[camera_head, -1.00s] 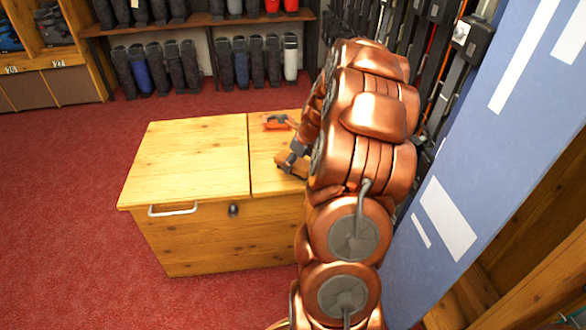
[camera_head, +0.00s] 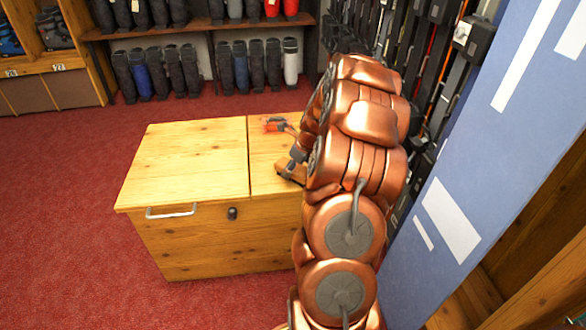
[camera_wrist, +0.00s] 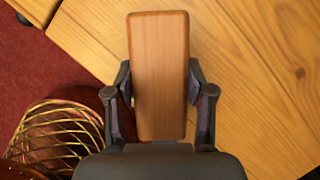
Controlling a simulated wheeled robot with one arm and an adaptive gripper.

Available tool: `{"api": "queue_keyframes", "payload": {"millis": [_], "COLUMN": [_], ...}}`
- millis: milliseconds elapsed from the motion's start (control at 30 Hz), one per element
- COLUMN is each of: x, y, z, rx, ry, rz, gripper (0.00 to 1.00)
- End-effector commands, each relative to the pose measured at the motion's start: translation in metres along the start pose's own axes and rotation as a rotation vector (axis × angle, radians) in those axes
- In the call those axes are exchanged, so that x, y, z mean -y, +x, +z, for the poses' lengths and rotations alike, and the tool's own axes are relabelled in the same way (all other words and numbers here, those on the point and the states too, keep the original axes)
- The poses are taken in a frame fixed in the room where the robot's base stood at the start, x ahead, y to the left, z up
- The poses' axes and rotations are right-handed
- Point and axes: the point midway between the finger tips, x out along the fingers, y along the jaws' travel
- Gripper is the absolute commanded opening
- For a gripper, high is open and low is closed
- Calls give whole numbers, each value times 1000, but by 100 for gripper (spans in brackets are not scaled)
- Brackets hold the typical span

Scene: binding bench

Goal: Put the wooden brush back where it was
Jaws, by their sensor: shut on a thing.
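The wooden brush shows in the wrist view as a long, smooth brown block (camera_wrist: 160,70). My gripper (camera_wrist: 161,95) is shut on it, one finger on each long side, and the block extends away past the fingertips. In the head view my gripper (camera_head: 298,155) is over the right part of the wooden bench (camera_head: 190,160), mostly hidden behind my copper arm. A small brown end of the brush (camera_head: 289,172) shows just below it, close to the bench top. I cannot tell whether the brush touches the top. Its underside is hidden.
An orange and grey tool (camera_head: 276,125) lies on the bench top behind my gripper. The left half of the top is bare. A blue panel (camera_head: 460,150) stands close at the right.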

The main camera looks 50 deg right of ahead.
Motion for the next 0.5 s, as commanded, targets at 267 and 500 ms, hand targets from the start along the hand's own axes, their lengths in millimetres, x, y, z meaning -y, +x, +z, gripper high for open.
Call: {"api": "queue_keyframes", "payload": {"millis": [267,500], "x": [0,0], "y": [1,1], "z": [0,0], "rx": [0,0], "ry": [0,0], "rz": [0,0], "gripper": [75,79]}}
